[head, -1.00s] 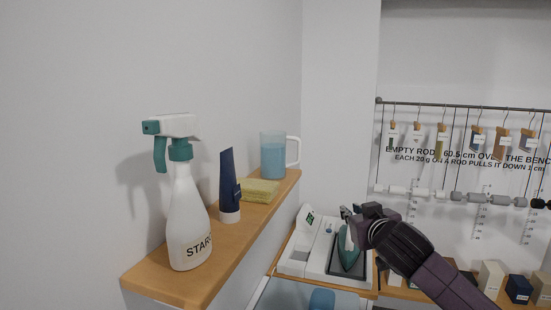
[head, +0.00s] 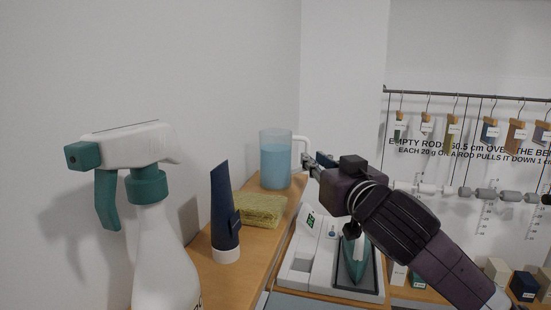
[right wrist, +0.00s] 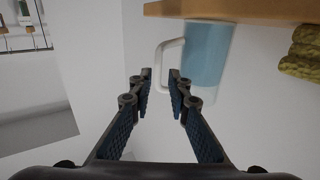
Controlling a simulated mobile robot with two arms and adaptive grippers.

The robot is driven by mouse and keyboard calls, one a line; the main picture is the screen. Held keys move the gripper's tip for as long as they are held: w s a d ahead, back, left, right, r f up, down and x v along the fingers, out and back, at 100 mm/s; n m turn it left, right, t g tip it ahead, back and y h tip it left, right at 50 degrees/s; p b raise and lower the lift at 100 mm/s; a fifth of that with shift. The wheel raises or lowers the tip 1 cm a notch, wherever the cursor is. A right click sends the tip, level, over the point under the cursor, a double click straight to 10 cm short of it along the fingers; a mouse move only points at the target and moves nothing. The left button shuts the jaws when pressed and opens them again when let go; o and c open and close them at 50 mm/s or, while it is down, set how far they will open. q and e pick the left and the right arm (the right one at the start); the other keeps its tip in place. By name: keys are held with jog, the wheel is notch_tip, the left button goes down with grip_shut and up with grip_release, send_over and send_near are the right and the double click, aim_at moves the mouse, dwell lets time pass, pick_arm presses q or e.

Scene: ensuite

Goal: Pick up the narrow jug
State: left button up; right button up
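The narrow jug (head: 275,165) is clear with blue liquid inside and a white handle on its right. It stands upright at the far end of the wooden shelf (head: 222,284). My right gripper (head: 312,162) is just right of the handle. In the right wrist view the jug (right wrist: 206,55) is at upper right, with its handle just beyond and between the open fingertips (right wrist: 160,78). The fingers are apart and empty. I cannot tell whether they touch the handle. My left gripper is not in view.
On the shelf before the jug are a yellow-green sponge (head: 259,209), a dark blue tube (head: 225,215) and a spray bottle (head: 160,255). A wall runs along the left. Below right is a white station with a green iron (head: 354,258). A rod with hangers (head: 470,94) is at right.

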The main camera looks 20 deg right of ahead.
aim_at(309, 153)
jog(key=shift+w+d+r+p, duration=0.15)
jog(key=shift+w+r+p, duration=0.05)
jog(key=shift+w+p, duration=0.4)
jog(key=shift+w+d+r+p, duration=0.15)
jog(key=shift+w+p, duration=0.35)
jog(key=shift+w, duration=0.1)
jog(key=w, duration=0.2)
jog(key=shift+w+d+f+p, duration=0.15)
jog(key=shift+w+f+p, duration=0.15)
jog(key=shift+p, duration=0.1)
jog(key=shift+w, duration=0.25)
jog(key=shift+c, duration=0.6)
grip_shut()
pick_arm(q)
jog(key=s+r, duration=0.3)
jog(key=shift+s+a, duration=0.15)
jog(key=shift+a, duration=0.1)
